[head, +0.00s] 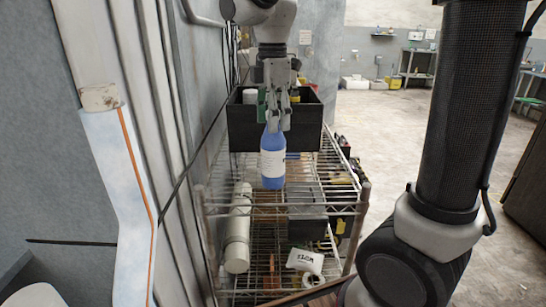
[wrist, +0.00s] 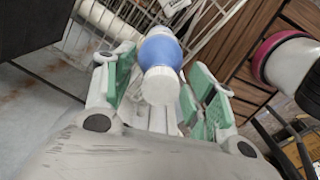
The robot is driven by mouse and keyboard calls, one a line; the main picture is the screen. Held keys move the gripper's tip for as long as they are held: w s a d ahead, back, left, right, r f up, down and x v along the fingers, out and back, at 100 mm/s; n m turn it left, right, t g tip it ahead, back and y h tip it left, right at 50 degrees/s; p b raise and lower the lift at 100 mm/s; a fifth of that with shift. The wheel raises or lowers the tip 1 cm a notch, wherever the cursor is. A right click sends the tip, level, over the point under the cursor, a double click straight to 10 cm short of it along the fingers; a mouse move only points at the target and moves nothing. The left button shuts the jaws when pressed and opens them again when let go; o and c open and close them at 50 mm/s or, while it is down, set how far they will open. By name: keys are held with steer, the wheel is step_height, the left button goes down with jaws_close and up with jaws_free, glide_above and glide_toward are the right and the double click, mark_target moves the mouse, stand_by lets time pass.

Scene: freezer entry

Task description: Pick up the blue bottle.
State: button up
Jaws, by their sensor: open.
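The blue bottle (head: 273,163), with a white label, is upright at the top level of the wire rack, in front of a black bin. My gripper (head: 279,126) is above it, pointing down, with its fingers at the bottle's neck and hiding its top. In the wrist view the bottle (wrist: 160,50) shows its white cap toward the camera, between the two green-padded fingers of my gripper (wrist: 157,76). The fingers are open, with a visible gap on each side of the bottle. Whether its base rests fully on the wires is hard to tell.
The black bin (head: 241,132) holds small containers, close behind my gripper. The wire rack (head: 328,205) carries a white cylinder (head: 237,230) and a labelled white packet (head: 305,262) lower down. A grey wall is close on the left. Open floor (head: 385,125) is to the right.

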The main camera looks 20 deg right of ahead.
jaws_close()
steer(key=shift+r, duration=0.15)
